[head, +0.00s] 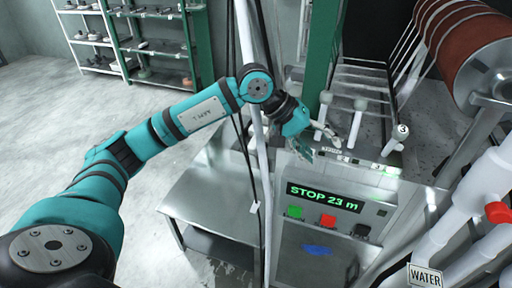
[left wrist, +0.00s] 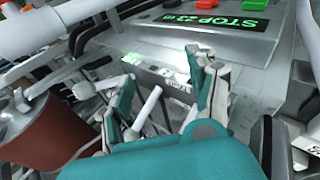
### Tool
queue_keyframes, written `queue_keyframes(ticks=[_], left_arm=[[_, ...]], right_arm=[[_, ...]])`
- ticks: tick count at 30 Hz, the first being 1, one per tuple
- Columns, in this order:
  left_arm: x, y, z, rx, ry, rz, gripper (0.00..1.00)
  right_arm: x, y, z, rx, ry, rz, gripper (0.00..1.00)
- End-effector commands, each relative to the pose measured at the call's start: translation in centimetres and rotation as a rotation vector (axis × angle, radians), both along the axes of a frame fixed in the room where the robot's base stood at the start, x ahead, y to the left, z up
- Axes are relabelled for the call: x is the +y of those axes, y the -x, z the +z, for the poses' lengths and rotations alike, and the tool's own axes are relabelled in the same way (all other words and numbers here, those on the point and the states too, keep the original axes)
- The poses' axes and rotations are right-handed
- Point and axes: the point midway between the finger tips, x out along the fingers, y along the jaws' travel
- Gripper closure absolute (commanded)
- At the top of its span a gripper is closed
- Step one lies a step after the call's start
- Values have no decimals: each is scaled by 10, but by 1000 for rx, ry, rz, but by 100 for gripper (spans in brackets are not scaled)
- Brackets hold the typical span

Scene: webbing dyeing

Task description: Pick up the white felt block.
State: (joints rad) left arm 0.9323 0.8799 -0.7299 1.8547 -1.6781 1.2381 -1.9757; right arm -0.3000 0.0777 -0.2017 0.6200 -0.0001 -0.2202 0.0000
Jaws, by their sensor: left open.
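My left gripper (head: 318,143) is open above the top of the grey machine, near its row of white-knobbed levers. In the left wrist view the two fingers of this gripper (left wrist: 163,85) stand wide apart, with a white lever rod (left wrist: 147,108) and a strip of small labels (left wrist: 165,78) visible between them. I see nothing held between the fingers. I cannot clearly pick out the white felt block in either view; the gripper covers part of the machine top. My right gripper is not in view.
The machine's panel (head: 326,200) reads STOP 23 m, above a green button (head: 294,212) and a red button (head: 328,221). A brown roll (head: 463,45) and white pipes (head: 470,210) stand at the right. A bare metal table (head: 205,200) is left of the machine.

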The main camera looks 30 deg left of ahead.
Motion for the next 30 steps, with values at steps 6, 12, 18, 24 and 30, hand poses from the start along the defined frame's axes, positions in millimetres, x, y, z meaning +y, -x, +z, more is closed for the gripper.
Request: queue_keyframes(ticks=[6, 12, 18, 24, 30], left_arm=[[156, -13, 29, -60, -636, -23, 40], [198, -8, 38, -23, -790, -25, 40], [202, -20, 3, -17, -791, -28, 40], [205, -37, -37, -20, -788, -28, 40], [207, -48, -64, -23, -787, -26, 40]], right_arm=[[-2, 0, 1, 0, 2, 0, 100], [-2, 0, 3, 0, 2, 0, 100], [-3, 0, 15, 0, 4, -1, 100], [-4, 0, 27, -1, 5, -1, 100], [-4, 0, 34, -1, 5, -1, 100]])
